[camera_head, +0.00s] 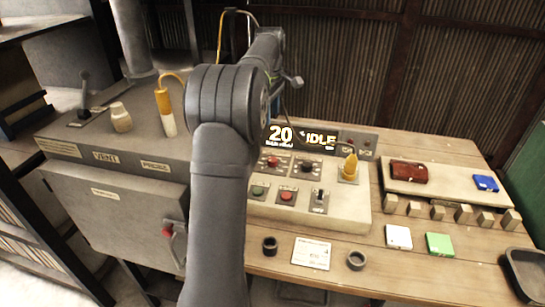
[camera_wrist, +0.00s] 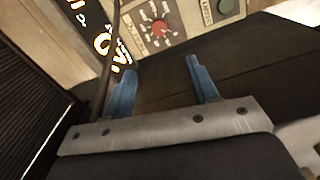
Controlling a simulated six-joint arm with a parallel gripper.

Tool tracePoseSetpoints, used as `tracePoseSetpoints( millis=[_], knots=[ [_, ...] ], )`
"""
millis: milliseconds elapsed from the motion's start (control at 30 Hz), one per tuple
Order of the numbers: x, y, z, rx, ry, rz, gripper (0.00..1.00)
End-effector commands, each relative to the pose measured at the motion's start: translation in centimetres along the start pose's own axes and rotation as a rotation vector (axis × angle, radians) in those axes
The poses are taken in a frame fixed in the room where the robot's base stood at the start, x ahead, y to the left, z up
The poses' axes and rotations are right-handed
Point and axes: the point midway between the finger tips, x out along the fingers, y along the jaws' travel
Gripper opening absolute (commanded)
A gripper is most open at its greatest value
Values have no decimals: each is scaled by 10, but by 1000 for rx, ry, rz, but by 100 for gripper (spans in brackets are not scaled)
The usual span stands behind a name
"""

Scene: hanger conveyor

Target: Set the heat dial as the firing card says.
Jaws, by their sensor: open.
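The control panel (camera_head: 341,208) carries two dials side by side: a red-knobbed dial (camera_head: 272,162) and a dark-knobbed dial (camera_head: 305,166). Their labels are too small to read, so I cannot tell which is heat. The red knob also shows in the wrist view (camera_wrist: 160,28), ringed by marks. A white card (camera_head: 311,253), likely the firing card, lies on the table in front of the panel; its writing is unreadable. My gripper (camera_wrist: 161,65) is open and empty, its two blue fingers apart from the red knob.
A display (camera_head: 308,138) reads 20 and IDLE. The panel also has a green button (camera_head: 259,190), a red button (camera_head: 286,196), a switch (camera_head: 318,201) and a yellow-tipped piece (camera_head: 349,167). Dark rings (camera_head: 356,260) flank the card. Small blocks (camera_head: 437,212) stand at right.

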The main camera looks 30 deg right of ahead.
Motion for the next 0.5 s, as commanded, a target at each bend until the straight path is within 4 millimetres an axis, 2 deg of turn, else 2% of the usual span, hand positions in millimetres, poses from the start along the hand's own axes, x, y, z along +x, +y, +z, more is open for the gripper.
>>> tracePoseSetpoints(
  millis=[100, 267, 367, 500],
  knots=[
    [2, 3, 2, -103, 7, -9, 54],
    [6, 4, 2, -157, 11, -15, 54],
    [16, 4, 2, -159, 11, -17, 54],
    [42, 3, 2, -157, 11, -18, 54]
  ],
)
